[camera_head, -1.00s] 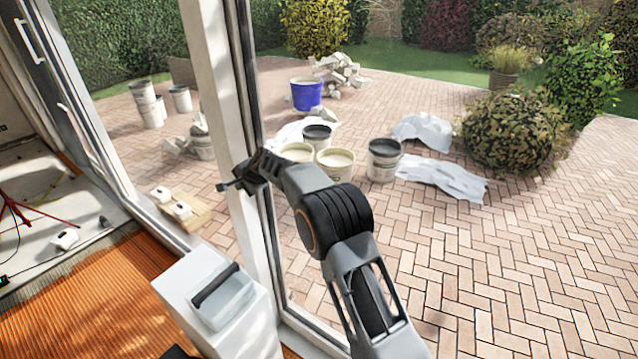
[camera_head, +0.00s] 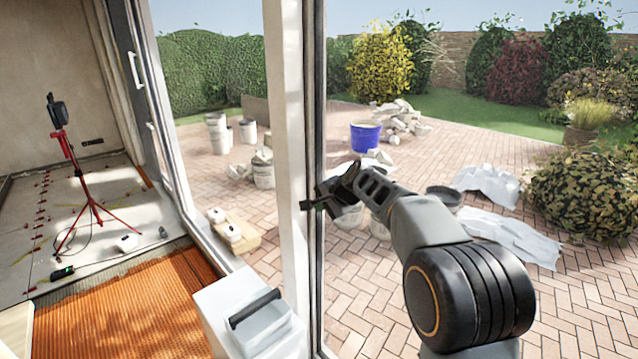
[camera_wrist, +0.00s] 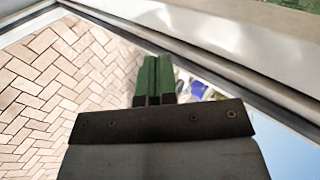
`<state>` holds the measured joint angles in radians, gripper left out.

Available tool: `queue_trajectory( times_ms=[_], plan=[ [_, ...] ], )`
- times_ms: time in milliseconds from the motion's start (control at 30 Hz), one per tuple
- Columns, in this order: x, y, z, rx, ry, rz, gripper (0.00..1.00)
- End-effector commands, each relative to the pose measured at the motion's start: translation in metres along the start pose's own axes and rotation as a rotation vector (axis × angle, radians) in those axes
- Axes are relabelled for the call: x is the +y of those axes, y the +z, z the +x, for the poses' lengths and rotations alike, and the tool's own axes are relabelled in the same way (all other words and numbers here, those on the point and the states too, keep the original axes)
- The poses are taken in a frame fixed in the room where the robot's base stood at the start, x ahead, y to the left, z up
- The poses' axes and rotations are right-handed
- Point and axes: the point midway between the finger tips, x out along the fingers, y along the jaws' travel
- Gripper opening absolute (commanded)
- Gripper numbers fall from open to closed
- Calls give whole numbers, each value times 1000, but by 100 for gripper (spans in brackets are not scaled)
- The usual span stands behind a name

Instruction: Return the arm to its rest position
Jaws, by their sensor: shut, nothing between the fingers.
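My gripper (camera_head: 312,204) shows in the head view at the end of my raised arm, close to the white door-frame post. Its fingertips point left and appear in front of the post's edge; I cannot tell whether they touch it. In the wrist view the two green fingers (camera_wrist: 155,78) lie side by side, closed together, with nothing between them. The dark bracket behind the fingers hides part of that view.
The white door-frame post (camera_head: 289,120) stands right by my gripper. A white box with a clear, dark-handled container (camera_head: 262,322) stands below. A red tripod (camera_head: 88,200) is at left. Buckets, including a blue bucket (camera_head: 365,136), and rubble are on the paving.

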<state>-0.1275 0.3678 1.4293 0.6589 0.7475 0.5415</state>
Motion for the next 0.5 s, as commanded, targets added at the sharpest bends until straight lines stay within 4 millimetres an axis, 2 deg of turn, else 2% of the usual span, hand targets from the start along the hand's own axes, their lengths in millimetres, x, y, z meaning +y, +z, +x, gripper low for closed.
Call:
queue_trajectory(
  times_ms=[100, 167, 267, 400, 500],
  plan=[
    [46, 12, 11, -41, 126, -135, 0],
    [74, 23, 4, -66, 203, -232, 0],
    [123, 44, -26, -108, 325, -401, 0],
    [190, 77, -82, -161, 474, -617, 0],
    [233, 99, -118, -185, 554, -731, 0]
  ],
)
